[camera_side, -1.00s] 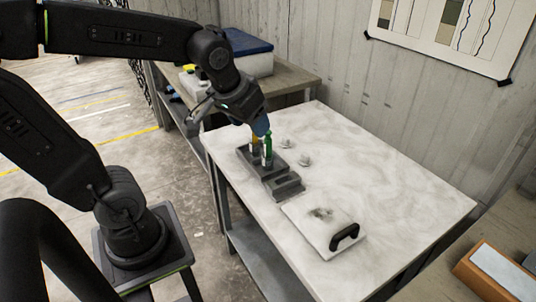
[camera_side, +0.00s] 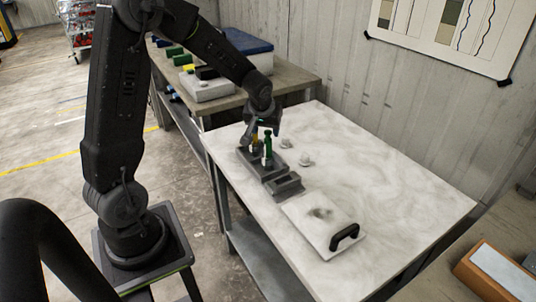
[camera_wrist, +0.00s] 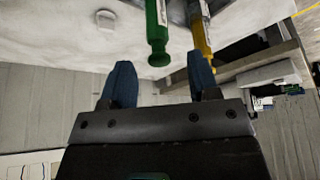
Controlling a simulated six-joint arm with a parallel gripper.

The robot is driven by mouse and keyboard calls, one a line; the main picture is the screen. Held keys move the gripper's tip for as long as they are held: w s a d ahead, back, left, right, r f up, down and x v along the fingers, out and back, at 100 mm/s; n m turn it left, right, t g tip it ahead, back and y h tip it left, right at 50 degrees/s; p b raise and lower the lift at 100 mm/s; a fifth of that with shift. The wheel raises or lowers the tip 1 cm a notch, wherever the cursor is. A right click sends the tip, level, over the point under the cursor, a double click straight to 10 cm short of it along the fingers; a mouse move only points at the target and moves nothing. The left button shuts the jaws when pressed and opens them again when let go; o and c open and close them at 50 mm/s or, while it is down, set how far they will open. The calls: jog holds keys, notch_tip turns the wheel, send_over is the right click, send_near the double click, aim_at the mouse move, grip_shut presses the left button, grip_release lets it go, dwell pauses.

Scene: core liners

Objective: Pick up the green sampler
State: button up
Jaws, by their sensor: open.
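The green sampler (camera_side: 268,148) stands upright in a dark rack (camera_side: 266,166) on the marble-topped table. In the wrist view the green sampler (camera_wrist: 157,34) hangs between and just beyond my two blue fingertips. A yellow sampler (camera_side: 255,142) stands close to its left in the side view; in the wrist view the yellow sampler (camera_wrist: 201,35) is near the right finger. My gripper (camera_wrist: 160,78) is open and empty. In the side view my gripper (camera_side: 262,128) is at the samplers' upper ends, partly hidden by the wrist. I cannot tell whether a finger touches either sampler.
Two small pale round pieces (camera_side: 305,159) lie right of the rack. A flat white board with a black handle (camera_side: 345,237) lies nearer the table's front. A side bench (camera_side: 290,84) with boxes stands behind. The table's right half is clear.

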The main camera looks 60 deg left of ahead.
aim_at(268, 139)
jog(key=x, duration=0.6)
jog(key=shift+s+d+f, duration=0.1)
jog(key=shift+d+f, duration=0.1)
jog(key=shift+f, duration=0.1)
jog(key=c, duration=1)
